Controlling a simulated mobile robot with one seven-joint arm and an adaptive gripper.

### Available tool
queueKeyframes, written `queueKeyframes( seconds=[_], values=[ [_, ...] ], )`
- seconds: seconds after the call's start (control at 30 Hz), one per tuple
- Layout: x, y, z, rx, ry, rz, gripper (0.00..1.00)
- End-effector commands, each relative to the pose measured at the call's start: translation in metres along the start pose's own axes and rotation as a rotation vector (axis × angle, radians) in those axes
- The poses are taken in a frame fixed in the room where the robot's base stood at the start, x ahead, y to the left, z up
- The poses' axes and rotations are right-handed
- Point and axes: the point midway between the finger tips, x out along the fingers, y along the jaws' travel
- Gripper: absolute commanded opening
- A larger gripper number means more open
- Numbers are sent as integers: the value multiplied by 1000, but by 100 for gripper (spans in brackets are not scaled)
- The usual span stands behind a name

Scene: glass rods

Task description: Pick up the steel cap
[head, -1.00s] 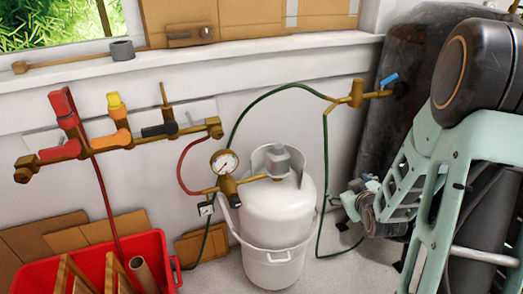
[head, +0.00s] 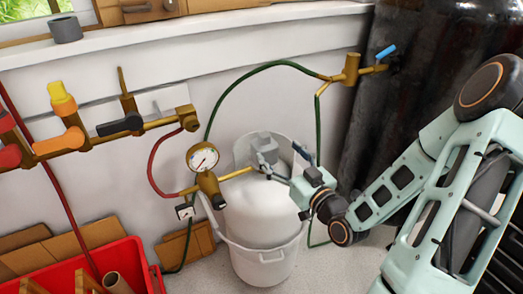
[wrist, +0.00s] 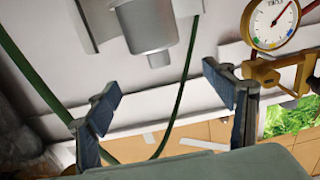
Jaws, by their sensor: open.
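A grey metal piece that looks like the steel cap (head: 260,142) sits on top of the white gas cylinder (head: 262,212), inside its raised collar. In the wrist view the cap (wrist: 149,28) is a wide grey cylinder with a narrower end, seen beyond the fingertips and between their lines. My gripper (head: 281,164) reaches in from the right, close beside the cap in the head view. In the wrist view my gripper (wrist: 162,97) is open, with nothing between its two blue-grey pads. I cannot tell how far the fingertips are from the cap.
A pressure gauge (head: 203,157) on a brass regulator (head: 208,184) stands just left of the cylinder. A green hose (head: 262,68) arches behind it to a brass valve (head: 351,68). A red crate (head: 140,262) is at lower left. A dark tank (head: 430,60) stands behind my arm.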

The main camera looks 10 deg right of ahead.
Motion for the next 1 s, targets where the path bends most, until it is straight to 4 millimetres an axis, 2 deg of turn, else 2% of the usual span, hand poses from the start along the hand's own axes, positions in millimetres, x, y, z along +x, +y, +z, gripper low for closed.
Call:
queueKeyframes(
  seconds=[0.03, 0.2, 0.47, 0.6, 0.7, 0.83, 1.0],
  values=[
    [6, 0, 6, -4, 2, -1, 75],
    [29, -1, 2, -1, 1, -2, 75],
    [48, 0, 6, 1, -1, 0, 75],
    [69, 0, 14, 2, 0, 0, 75],
    [83, 0, 13, 0, -1, 0, 75],
    [91, 0, 12, 1, -1, 0, 75],
    [92, 0, 12, 0, -2, 1, 75]
  ],
)
